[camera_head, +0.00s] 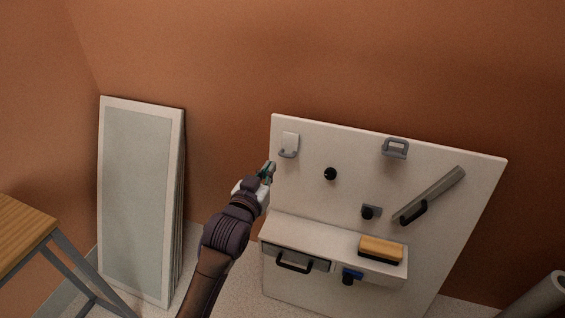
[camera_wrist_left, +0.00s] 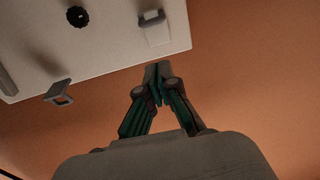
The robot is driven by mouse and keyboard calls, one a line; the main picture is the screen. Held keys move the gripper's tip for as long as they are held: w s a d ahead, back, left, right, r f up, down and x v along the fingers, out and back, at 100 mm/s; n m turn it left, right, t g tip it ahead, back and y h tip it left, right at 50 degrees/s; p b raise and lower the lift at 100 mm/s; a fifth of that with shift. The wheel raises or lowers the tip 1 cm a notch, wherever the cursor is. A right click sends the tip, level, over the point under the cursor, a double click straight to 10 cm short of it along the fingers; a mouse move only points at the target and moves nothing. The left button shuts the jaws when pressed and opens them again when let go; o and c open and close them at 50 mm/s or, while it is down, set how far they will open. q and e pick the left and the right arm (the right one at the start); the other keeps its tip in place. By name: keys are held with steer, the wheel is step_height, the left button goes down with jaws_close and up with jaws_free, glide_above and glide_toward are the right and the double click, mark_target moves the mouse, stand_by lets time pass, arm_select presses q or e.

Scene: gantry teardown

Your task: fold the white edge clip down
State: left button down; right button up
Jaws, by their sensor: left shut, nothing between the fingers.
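The white clip (camera_head: 290,139) is a small pale plate with a grey curved lip at its lower end, near the upper left corner of the upright white board (camera_head: 300,190). The wrist view shows the same clip (camera_wrist_left: 157,33) upside down, its plate lying close against the board. My left gripper (camera_head: 271,166) is shut and empty at the board's left edge, below and left of the clip. In the wrist view its fingertips (camera_wrist_left: 158,72) are together, apart from the clip. My right gripper is not in view.
The board also carries a black knob (camera_head: 330,174), a grey bracket (camera_head: 395,148) at the top edge, a slanted grey bar (camera_head: 440,188) and a ledge with a yellow-topped brush (camera_head: 381,248). Framed panels (camera_head: 140,200) lean on the wall at left. A wooden table (camera_head: 20,230) stands nearer.

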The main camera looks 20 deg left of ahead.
mark_target(284, 156)
arm_select(q)
steer(key=w+f+b, duration=0.2)
steer(key=w+f, duration=0.1)
steer(key=w, duration=0.6)
steer(key=shift+w+d+f, duration=0.15)
steer(key=shift+d+f, duration=0.05)
steer(key=shift+f, duration=0.15)
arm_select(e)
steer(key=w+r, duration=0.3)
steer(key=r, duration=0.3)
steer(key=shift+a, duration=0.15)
arm_select(q)
steer(key=shift+w+f, duration=0.35)
steer(key=shift+f, duration=0.2)
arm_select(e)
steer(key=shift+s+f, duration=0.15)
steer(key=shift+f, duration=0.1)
